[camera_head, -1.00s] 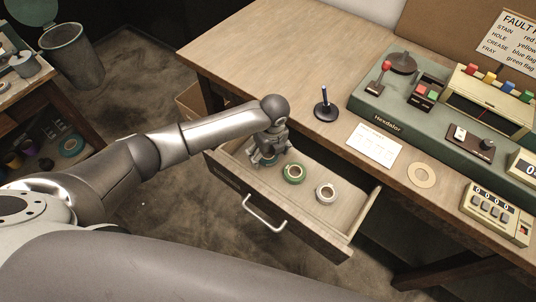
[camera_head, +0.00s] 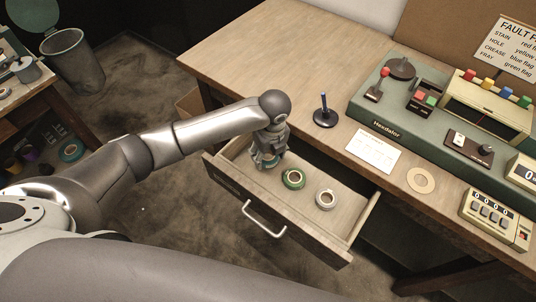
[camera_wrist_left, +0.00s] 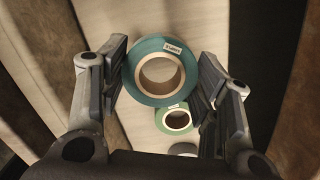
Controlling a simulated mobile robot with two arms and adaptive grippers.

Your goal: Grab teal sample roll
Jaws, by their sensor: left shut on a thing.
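The teal sample roll (camera_wrist_left: 148,96) is a teal ring with a pale core and a small white label. It shows upright in the frame between the fingers of my left gripper (camera_wrist_left: 160,85) in the left wrist view. The fingers touch it on both sides and are shut on it. In the head view my left gripper (camera_head: 265,162) is over the left end of the open drawer (camera_head: 312,222). The roll is mostly hidden there by the fingers. My right gripper is not in view.
A green roll (camera_head: 286,183) and a white roll (camera_head: 318,200) lie in the drawer to the right of the gripper. The desk (camera_head: 240,60) above holds a pen stand (camera_head: 325,118), a paper sheet (camera_head: 374,150) and a green machine (camera_head: 362,112). The drawer walls surround the gripper closely.

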